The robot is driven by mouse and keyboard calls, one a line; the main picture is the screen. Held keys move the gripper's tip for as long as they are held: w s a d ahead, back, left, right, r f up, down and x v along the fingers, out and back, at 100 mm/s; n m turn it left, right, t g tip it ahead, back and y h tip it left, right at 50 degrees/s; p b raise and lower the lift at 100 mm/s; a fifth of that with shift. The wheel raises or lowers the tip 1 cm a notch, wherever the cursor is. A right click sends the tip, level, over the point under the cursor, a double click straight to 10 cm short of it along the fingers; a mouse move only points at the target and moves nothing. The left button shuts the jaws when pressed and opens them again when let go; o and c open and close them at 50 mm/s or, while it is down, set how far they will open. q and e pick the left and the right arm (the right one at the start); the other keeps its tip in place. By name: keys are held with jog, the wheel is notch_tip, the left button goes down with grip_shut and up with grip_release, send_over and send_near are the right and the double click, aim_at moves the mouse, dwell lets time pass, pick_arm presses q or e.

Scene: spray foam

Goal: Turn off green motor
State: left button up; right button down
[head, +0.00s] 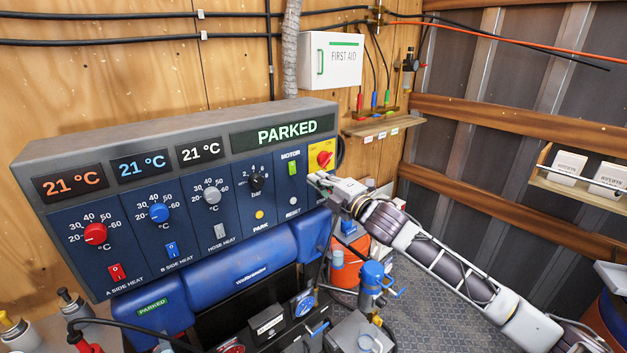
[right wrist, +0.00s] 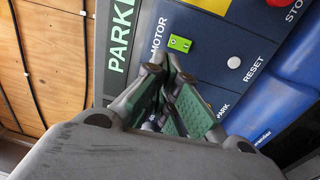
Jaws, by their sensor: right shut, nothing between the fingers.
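The green motor switch (head: 292,168) sits under the MOTOR label on the blue control panel (head: 140,255). In the right wrist view the green switch (right wrist: 180,43) lies just beyond my fingertips, with a visible gap in the picture. I cannot tell the exact distance to the panel. My right gripper (head: 318,180) is shut and empty, at the panel's right end, to the right of and slightly below the switch. In the right wrist view the gripper (right wrist: 165,70) points toward the panel near the MOTOR label. My left gripper does not show.
A yellow plate with a red knob (head: 324,159) is just above my right gripper. A white reset button (head: 293,201) is below the switch. The display reads PARKED (head: 287,132). A wooden shelf (head: 384,126) is behind, and an orange bucket (head: 347,268) stands below.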

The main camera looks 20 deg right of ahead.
jog(key=shift+s+d+r, duration=0.1)
jog(key=shift+s+d, duration=0.15)
jog(key=shift+s, duration=0.4)
